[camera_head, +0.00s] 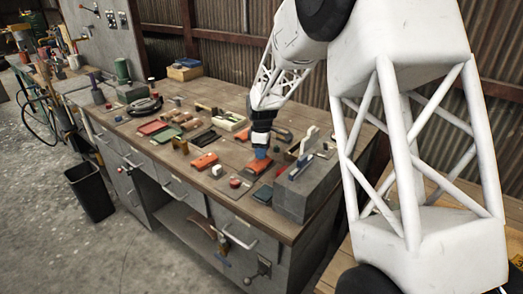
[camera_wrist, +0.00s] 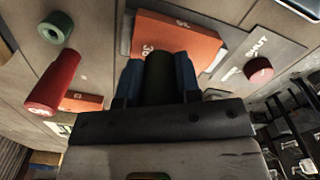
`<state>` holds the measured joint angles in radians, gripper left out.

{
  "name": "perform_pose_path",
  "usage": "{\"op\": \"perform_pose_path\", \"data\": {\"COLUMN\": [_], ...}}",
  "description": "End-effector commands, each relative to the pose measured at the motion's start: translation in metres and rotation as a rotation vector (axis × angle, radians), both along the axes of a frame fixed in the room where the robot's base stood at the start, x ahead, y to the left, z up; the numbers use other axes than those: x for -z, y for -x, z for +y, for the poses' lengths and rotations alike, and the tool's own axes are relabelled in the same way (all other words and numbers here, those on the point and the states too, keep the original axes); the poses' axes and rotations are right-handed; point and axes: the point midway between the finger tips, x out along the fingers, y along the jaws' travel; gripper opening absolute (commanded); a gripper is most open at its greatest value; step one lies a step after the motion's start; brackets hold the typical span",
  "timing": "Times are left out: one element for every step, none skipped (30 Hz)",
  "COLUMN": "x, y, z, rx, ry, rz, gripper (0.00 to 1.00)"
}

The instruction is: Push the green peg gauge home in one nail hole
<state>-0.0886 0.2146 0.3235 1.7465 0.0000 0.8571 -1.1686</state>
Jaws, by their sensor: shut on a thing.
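My gripper (camera_wrist: 160,80) has blue fingers that are shut on a dark cylinder (camera_wrist: 160,72), which looks like the green peg gauge, though its colour is nearly black here. Its far end points at an orange block (camera_wrist: 178,40) with printed numbers. I cannot tell whether it touches the block or sits in a hole; no nail hole is clearly visible. In the head view my gripper (camera_head: 261,152) is low over the bench, at an orange block (camera_head: 257,167). The peg cannot be made out there.
A red knob (camera_wrist: 258,70) sits on a grey plate marked SHUT at right. In the head view, a grey block (camera_head: 305,190) stands close right of my gripper. Several tools crowd the bench.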

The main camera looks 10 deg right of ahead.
Motion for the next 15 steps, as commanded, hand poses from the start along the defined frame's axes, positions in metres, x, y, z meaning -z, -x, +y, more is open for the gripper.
{"op": "perform_pose_path", "data": {"x": [0.0008,0.0012,0.0018,0.0022,0.0026,0.0032,0.0036,0.0040,0.0046,0.0051,0.0055,0.0060,0.0065,0.0069,0.0075], "y": [0.0000,0.0000,0.0000,0.0000,0.0000,0.0000,0.0000,0.0000,0.0000,0.0000,0.0000,0.0000,0.0000,0.0000,0.0000], "z": [0.0000,0.0000,0.0000,0.0000,0.0000,0.0000,0.0000,0.0000,0.0000,0.0000,0.0000,0.0000,0.0000,0.0000,0.0000], "rx": [0.000,0.000,0.000,0.000,0.000,0.000,0.000,0.000,0.000,0.000,0.000,0.000,0.000,0.000,0.000], "ry": [0.000,0.000,0.000,0.000,0.000,0.000,0.000,0.000,0.000,0.000,0.000,0.000,0.000,0.000,0.000], "rz": [0.000,0.000,0.000,0.000,0.000,0.000,0.000,0.000,0.000,0.000,0.000,0.000,0.000,0.000,0.000], "gripper": [0.10,0.10,0.10,0.10,0.10,0.10,0.10,0.10,0.10,0.10,0.10,0.10,0.10,0.10,0.10]}}
